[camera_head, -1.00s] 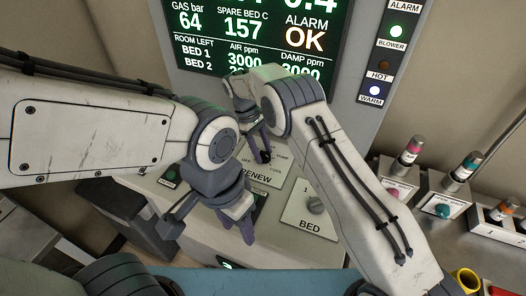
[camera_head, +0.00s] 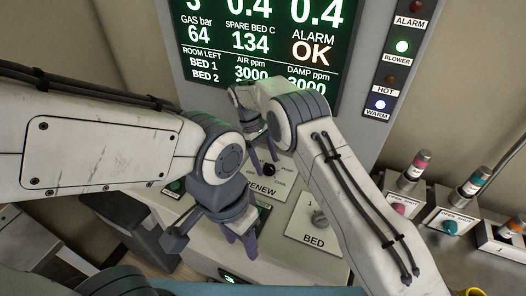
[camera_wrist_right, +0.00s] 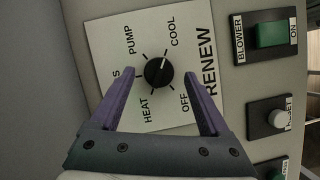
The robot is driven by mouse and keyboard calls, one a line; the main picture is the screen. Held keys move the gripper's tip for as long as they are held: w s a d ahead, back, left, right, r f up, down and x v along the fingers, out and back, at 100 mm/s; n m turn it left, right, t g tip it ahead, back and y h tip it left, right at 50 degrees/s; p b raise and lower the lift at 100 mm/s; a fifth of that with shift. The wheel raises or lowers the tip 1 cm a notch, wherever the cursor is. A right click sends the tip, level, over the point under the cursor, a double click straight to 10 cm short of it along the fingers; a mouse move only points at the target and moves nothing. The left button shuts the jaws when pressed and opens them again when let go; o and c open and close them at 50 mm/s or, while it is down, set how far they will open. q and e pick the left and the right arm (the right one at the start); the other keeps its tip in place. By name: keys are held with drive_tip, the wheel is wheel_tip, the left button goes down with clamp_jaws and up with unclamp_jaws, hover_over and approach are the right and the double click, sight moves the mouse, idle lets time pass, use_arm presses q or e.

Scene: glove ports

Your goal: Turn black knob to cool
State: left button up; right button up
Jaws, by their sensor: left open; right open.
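The black knob (camera_head: 268,170) sits on the white RENEW plate (camera_head: 284,190) of the sloped panel. In the right wrist view the knob (camera_wrist_right: 158,71) has a white pointer mark aimed up and right, toward the COOL label. My right gripper (camera_head: 262,157) is open just above the knob. In the wrist view its purple fingers (camera_wrist_right: 160,76) stand on either side of the knob, apart from it and holding nothing. My left gripper (camera_head: 241,240) is open and empty, low in front of the panel, with its fingers pointing down.
A BED plate with a grey knob (camera_head: 320,217) lies right of the RENEW plate. A green BLOWER button (camera_wrist_right: 272,34) and a white knob (camera_wrist_right: 279,118) are beside the plate. The display screen (camera_head: 262,40) stands behind. Stands with coloured knobs (camera_head: 450,227) are at right.

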drive_tip(key=p+v, duration=0.3)
drive_tip(key=v, duration=0.6)
drive_tip(key=shift+r+p, duration=0.25)
drive_tip(key=shift+p, duration=0.15)
drive_tip(key=shift+f, duration=0.1)
